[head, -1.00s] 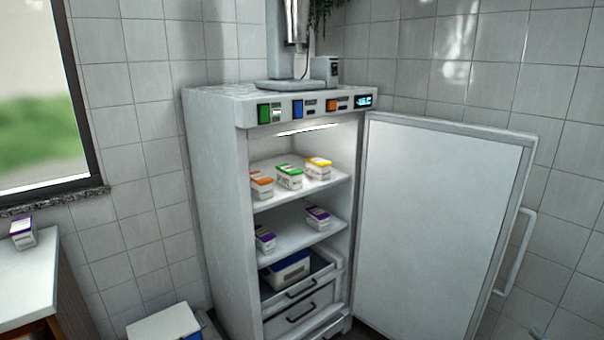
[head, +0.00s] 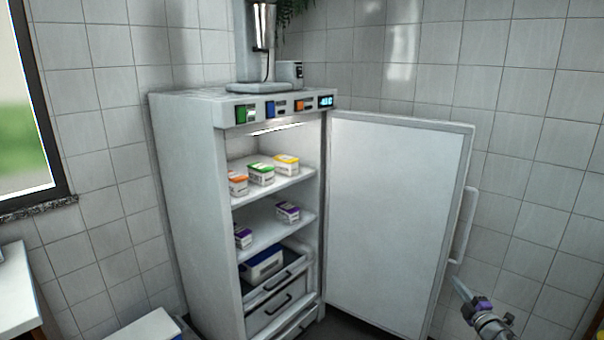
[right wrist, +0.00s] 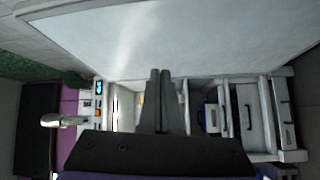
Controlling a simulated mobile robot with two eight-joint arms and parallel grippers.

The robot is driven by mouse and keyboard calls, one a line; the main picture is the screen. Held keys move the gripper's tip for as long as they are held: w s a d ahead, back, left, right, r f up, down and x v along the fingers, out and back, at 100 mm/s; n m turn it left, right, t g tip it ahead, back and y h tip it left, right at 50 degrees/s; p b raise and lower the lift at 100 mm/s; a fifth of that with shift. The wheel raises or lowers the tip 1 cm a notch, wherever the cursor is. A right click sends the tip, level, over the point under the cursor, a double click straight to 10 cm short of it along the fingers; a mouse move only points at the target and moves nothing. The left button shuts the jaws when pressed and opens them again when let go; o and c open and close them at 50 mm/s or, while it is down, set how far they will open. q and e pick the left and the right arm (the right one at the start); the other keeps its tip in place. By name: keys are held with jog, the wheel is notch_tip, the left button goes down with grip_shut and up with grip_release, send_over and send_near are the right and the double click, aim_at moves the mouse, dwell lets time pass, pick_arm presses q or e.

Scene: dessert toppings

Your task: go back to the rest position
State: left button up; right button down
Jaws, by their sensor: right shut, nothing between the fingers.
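My right gripper (head: 460,288) is at the lower right of the head view, near the open freezer door's handle and in front of the tiled wall. In the right wrist view its two fingers (right wrist: 159,76) lie together, shut and empty. The white freezer (head: 190,190) stands ahead with its door (head: 395,210) wide open to the right. On its shelves are small boxes: an orange one (head: 238,184), a green one (head: 261,174), a yellow one (head: 286,164) and two purple ones (head: 288,211). My left gripper is not in view.
The door handle (head: 463,225) sticks out near my right gripper. A white counter (head: 14,290) is at the left edge and a white-topped bin (head: 150,326) stands before the freezer. A blue-and-white box (head: 262,264) sits in the upper drawer. A mixer (head: 262,45) stands on top.

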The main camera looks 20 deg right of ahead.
jog(key=w+a+r+m+g+h, duration=0.1)
jog(key=w+a+r+m, duration=0.1)
jog(key=a+r+m, duration=0.3)
jog(key=w+a+r+g+h, duration=0.1)
jog(key=w+a+r+h, duration=0.1)
jog(key=a, duration=0.4)
jog(key=s+a+m+g, duration=0.3)
jog(key=a+m, duration=0.2)
jog(key=a, duration=0.8)
jog(key=s+a+f+m+g+y, duration=0.1)
jog(key=s+a+f+g+y, duration=0.25)
jog(key=s+a, duration=0.65)
jog(key=s+a+f+m+g+y, duration=0.15)
jog(key=s+a+f, duration=0.35)
jog(key=s+a, duration=0.55)
jog(key=s+a+f+g+y, duration=0.3)
jog(key=s+a+f, duration=0.2)
jog(key=s+a, duration=0.5)
pick_arm(q)
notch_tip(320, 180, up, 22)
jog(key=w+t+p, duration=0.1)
jog(key=p, duration=1.8)
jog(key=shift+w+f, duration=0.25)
pick_arm(e)
notch_tip(320, 180, up, 22)
jog(key=w, duration=0.3)
jog(key=shift+a, duration=0.35)
